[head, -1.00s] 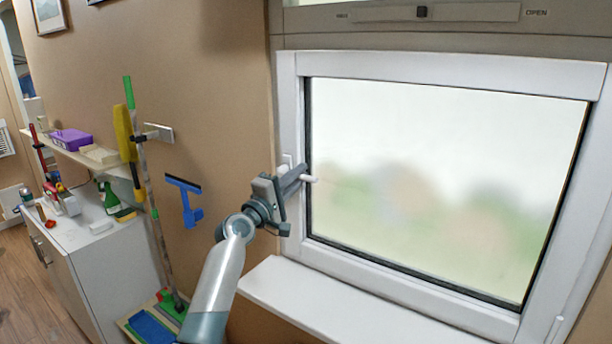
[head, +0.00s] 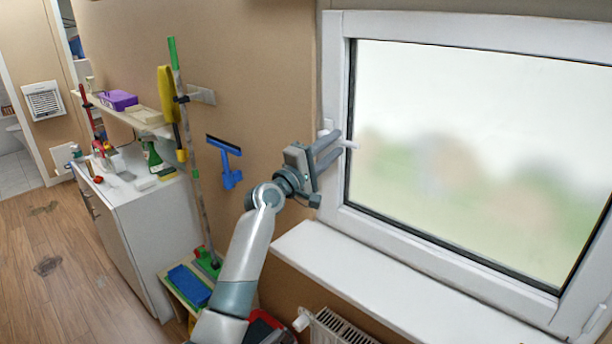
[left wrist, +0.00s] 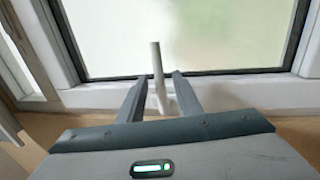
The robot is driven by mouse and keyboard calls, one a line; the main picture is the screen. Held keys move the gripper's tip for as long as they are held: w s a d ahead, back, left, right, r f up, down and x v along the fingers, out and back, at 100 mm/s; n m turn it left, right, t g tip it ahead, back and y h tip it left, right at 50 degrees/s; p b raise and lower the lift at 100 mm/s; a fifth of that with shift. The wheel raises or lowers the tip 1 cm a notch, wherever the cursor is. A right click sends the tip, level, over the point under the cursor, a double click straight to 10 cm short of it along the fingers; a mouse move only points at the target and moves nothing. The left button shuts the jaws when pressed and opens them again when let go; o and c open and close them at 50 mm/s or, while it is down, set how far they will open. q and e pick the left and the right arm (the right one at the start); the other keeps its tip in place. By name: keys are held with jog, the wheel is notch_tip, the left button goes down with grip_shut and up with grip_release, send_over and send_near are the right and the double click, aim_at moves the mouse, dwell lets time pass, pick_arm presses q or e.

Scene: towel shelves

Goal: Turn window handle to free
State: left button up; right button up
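The white window handle (head: 350,144) is on the left side of the white window frame (head: 333,95). It sticks out to the right, roughly level, in the head view. My left gripper (head: 338,145) is open at the handle, its two grey fingers apart. In the left wrist view the handle (left wrist: 157,62) runs between the open fingers (left wrist: 157,88), with a visible gap on both sides. The handle's base is partly hidden by the fingers in the head view. My right gripper is not in view.
A white sill (head: 370,285) runs below the window, with a radiator (head: 340,328) under it. A blue squeegee (head: 228,160) hangs on the wall left of my arm. A white cabinet (head: 150,225) and a shelf with cleaning items stand further left.

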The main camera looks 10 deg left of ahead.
pick_arm(q)
jog(key=b+v, duration=0.4)
jog(key=v, duration=1)
jog(key=shift+a+f, duration=0.1)
